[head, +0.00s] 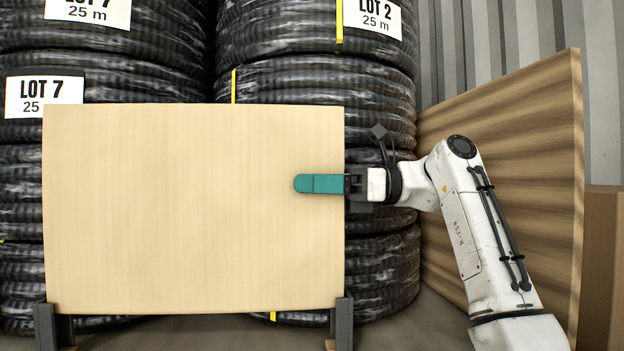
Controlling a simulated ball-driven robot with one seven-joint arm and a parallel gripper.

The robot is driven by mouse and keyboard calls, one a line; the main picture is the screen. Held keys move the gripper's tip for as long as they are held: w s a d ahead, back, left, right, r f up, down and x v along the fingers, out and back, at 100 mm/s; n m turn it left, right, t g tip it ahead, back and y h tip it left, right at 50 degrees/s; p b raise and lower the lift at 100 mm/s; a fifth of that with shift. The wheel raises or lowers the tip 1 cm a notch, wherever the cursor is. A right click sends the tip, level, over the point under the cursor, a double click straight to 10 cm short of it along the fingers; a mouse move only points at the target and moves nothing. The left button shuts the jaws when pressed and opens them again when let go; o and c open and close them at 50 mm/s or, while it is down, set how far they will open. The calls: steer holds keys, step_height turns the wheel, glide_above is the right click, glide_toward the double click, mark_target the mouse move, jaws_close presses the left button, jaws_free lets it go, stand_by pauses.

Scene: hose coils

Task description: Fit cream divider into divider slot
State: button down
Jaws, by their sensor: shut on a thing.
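The cream divider (180,220) is a large, flat, upright panel in the head view, in front of the hose coils. My gripper (322,184) reaches in from the right, and its teal finger lies over the panel's right edge, shut on it. Two dark grey upright posts, the left one (45,327) and the right one (343,322), stand at the panel's lower corners and look like the divider slot. The panel's bottom edge lies between them; I cannot tell how deep it sits in them.
Stacked black hose coils (320,90) with LOT labels stand behind the panel. A brown wooden panel (520,160) leans at the right behind my arm, with a brown box (604,270) beyond it. A corrugated grey wall (480,40) is at the back right. Some grey floor (420,325) is clear.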

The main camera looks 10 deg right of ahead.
mark_target(312, 203)
steer(key=shift+f+b, duration=0.35)
steer(key=shift+f, duration=0.8)
steer(key=shift+f, duration=0.15)
steer(key=shift+p, duration=0.4)
steer(key=shift+a+p, duration=0.25)
steer(key=shift+p, duration=0.3)
steer(key=shift+w+d+r, duration=0.1)
steer(key=shift+r, duration=0.15)
stand_by(0.5)
steer(key=shift+d, duration=0.2)
steer(key=shift+f, duration=0.5)
